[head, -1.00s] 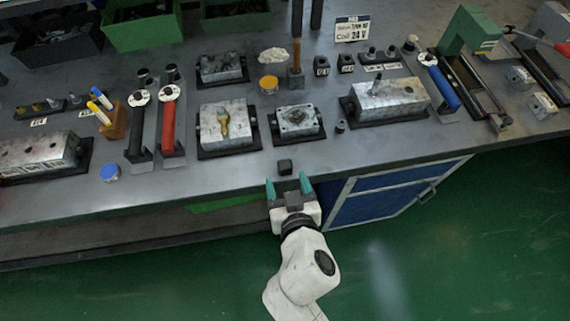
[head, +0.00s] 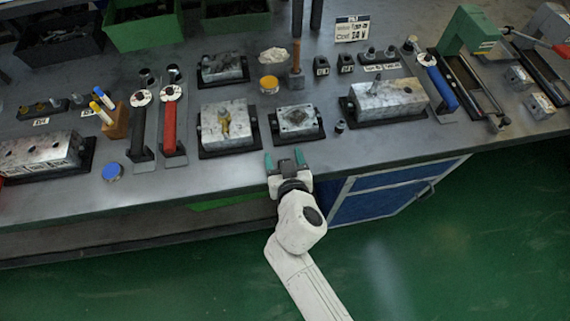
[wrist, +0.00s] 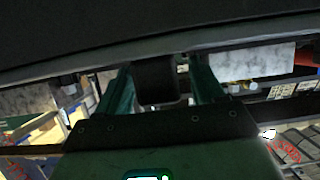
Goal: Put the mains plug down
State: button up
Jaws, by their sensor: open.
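The mains plug appears to be the small dark block (wrist: 157,80) between my two green fingers in the wrist view. Gaps show on both sides of it, so the fingers do not visibly clamp it. My gripper (head: 284,159) is open at the bench's front edge in the head view, fingers pointing toward the bench. It also shows in the wrist view (wrist: 160,88). In the head view the plug cannot be made out clearly between the fingers. Whether it touches the bench top cannot be told.
The grey bench (head: 225,176) has a bare strip along its front. Beyond my gripper stand a metal block with a brass part (head: 229,124) and a smaller valve block (head: 298,120). A blue cabinet (head: 380,192) is below.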

jog(key=shift+c, duration=0.4)
jog(key=c, duration=1.1)
jog(key=shift+r, duration=0.1)
